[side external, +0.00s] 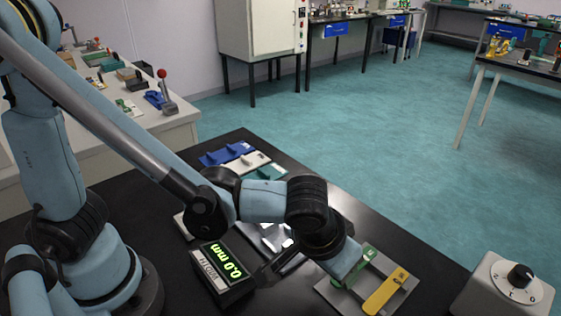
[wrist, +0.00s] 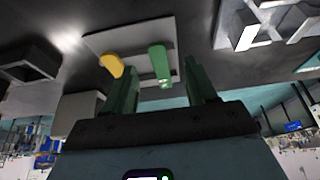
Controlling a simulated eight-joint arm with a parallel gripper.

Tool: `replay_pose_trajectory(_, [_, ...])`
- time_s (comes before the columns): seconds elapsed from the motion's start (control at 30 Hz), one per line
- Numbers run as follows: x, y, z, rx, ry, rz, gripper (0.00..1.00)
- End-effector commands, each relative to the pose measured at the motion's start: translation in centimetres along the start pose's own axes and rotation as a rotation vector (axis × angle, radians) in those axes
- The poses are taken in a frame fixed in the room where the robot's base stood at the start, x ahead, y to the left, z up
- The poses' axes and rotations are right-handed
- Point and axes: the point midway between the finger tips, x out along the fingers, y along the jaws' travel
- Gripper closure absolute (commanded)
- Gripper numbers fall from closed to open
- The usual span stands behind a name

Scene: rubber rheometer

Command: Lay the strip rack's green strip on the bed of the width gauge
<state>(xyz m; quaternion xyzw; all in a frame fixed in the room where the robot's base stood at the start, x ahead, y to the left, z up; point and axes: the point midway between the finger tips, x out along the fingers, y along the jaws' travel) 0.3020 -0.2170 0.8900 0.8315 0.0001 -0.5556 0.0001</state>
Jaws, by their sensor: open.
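The green strip (side external: 364,261) lies on the grey strip rack (side external: 334,299), beside a yellow strip (side external: 386,292). In the wrist view the green strip (wrist: 158,62) shows between the two fingers of my gripper (wrist: 164,72), which is open and empty. The rack (wrist: 99,43) shows behind them. In the side view my gripper (side external: 343,263) is at the rack's left edge, close to the green strip, and its fingers are mostly hidden. The width gauge's display (side external: 222,272) reads 0.0 mm; its metal bed (side external: 272,236) is partly hidden by my arm.
A white box with a black knob (side external: 519,278) stands right of the rack. Blue, white and green holders (side external: 228,152) lie at the back of the black table. Part of the gauge (wrist: 270,22) shows at the wrist view's upper right. Bare tabletop lies between rack and gauge.

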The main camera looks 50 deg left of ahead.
Motion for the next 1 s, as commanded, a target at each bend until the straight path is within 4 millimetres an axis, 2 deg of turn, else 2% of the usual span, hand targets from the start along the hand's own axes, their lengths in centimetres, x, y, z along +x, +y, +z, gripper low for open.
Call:
replay_pose_trajectory(0.33, [3.6, 0.3, -0.4, 0.0, 0.001, 0.001, 0.44])
replay_pose_trajectory(0.7, [4.2, 0.3, -0.4, 0.0, 0.001, 0.002, 0.44])
replay_pose_trajectory(0.77, [4.2, 0.3, -0.4, 0.0, 0.001, 0.002, 0.51])
replay_pose_trajectory(1.0, [4.1, 0.3, -0.4, 0.0, 0.001, 0.002, 0.88])
